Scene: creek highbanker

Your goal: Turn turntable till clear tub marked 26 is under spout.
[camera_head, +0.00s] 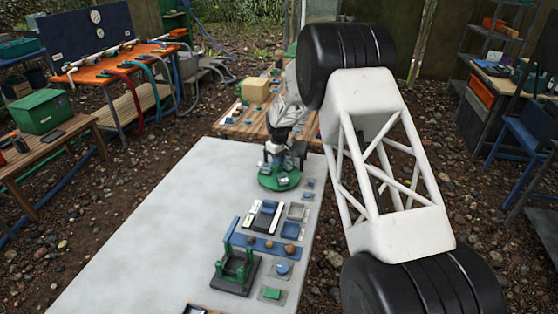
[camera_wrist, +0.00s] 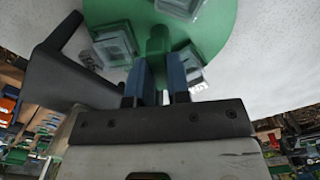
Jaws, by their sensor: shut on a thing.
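The green round turntable (camera_head: 268,184) lies on the pale table in the head view. It fills the top of the wrist view (camera_wrist: 225,20). Clear square tubs stand on it: one at left (camera_wrist: 115,46), one at right (camera_wrist: 190,68) and one at the top edge (camera_wrist: 180,5). I cannot read any number on them. My gripper (camera_wrist: 158,82) has blue fingers shut on an upright green peg (camera_wrist: 156,45) on the turntable. A dark grey angled part (camera_wrist: 72,72) stands left of the fingers; I cannot tell whether it is the spout.
On the pale table (camera_head: 150,220), a black-and-green fixture (camera_head: 235,268), a blue rail (camera_head: 262,245) and small trays with parts (camera_head: 290,230) stand in front of the turntable. A wooden bench (camera_head: 255,125) adjoins the far end. The table's left side is clear.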

